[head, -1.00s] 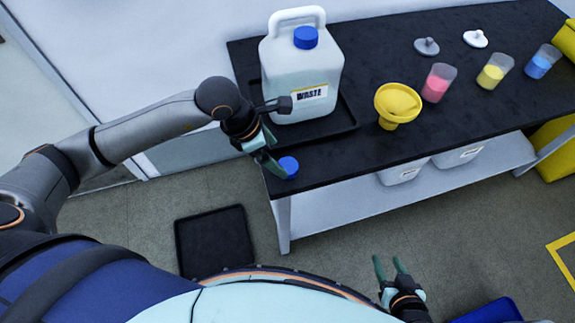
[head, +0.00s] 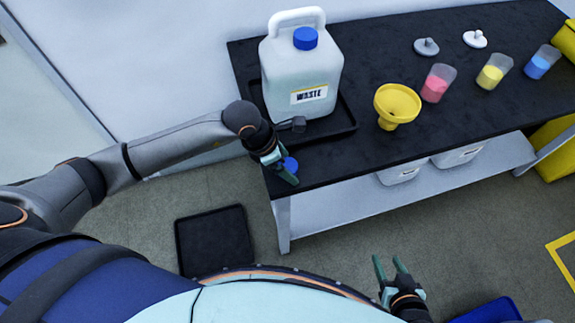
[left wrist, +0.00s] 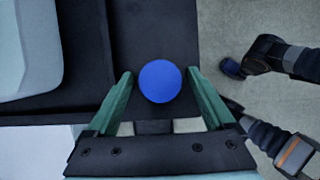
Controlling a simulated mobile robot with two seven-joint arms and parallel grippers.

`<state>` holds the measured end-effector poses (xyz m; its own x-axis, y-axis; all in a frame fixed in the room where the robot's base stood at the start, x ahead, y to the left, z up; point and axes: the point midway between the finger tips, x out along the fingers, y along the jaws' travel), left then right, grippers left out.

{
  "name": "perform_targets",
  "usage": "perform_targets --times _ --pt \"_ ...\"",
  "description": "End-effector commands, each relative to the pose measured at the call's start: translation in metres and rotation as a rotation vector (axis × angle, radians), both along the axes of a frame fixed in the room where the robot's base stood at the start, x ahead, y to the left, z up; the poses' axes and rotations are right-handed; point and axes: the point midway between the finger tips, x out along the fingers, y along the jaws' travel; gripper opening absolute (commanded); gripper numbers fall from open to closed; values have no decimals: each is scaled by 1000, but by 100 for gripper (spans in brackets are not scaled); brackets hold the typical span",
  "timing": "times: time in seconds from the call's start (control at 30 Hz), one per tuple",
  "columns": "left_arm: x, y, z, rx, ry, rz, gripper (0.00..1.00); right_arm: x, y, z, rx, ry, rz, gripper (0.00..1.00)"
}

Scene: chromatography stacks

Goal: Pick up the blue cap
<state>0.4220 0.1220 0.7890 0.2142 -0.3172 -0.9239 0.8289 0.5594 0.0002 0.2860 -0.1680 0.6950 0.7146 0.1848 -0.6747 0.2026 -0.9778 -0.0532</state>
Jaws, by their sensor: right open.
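A loose blue cap (head: 290,164) sits on the black bench top near its left front corner. It is partly hidden by my left gripper (head: 284,176) in the head view. In the left wrist view the round blue cap (left wrist: 160,81) lies between the two green fingers, with a narrow gap on each side. My left gripper is open around it; I cannot tell how far down the fingers reach beside it. My right gripper (head: 388,262) is open and empty, low in front of the bench.
A white waste jug (head: 303,75) with its own blue lid (head: 305,38) stands in a black tray (head: 340,132) just behind. A yellow funnel (head: 397,104) stands to the right, then several beakers. The bench's front edge is close to the cap.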

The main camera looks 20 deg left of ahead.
Motion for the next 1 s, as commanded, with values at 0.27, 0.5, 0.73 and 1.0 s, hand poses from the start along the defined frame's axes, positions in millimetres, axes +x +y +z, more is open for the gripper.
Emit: perform_targets --times 0.27,0.5,0.73,1.0 --pt "0 0 0 0 0 0 54 0 0 0 0 0 0 50" --pt "0 0 0 0 0 0 27 0 0 0 0 0 0 50" --pt "0 0 1 0 0 0 11 0 0 0 0 -1 0 50" --pt "1 0 5 -1 -2 0 11 0 0 -1 0 -1 0 50"
